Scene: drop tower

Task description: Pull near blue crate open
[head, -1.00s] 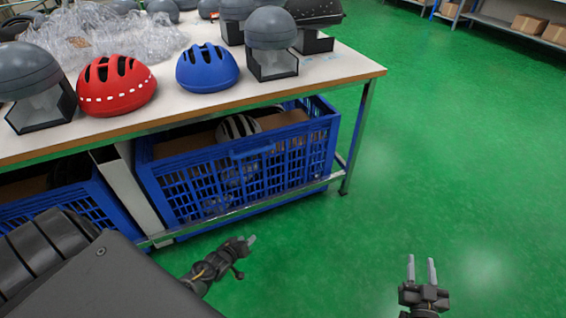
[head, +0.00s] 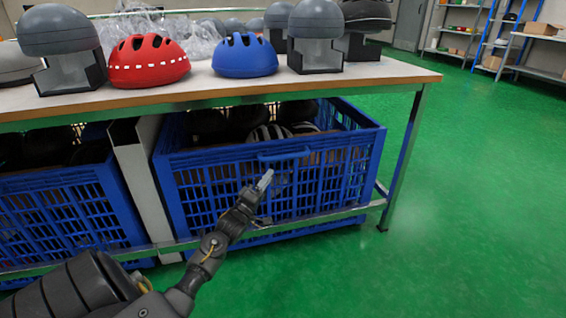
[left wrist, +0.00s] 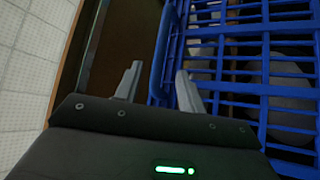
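The near blue crate (head: 330,185) is a slatted plastic crate on the lower shelf under the table, with helmets inside. Its handle (head: 292,155) is a blue bar on the upper front face. My left gripper (head: 265,180) is in front of the crate, just below the handle's left part. In the left wrist view, its two fingers (left wrist: 157,85) are spread, with the blue handle bar (left wrist: 160,55) lying between or just beyond their tips. I cannot tell whether they touch it. My right gripper is not in view.
A second blue crate (head: 75,210) is to the left, past a white post (head: 142,175). A table leg (head: 405,150) stands right. Green floor is clear.

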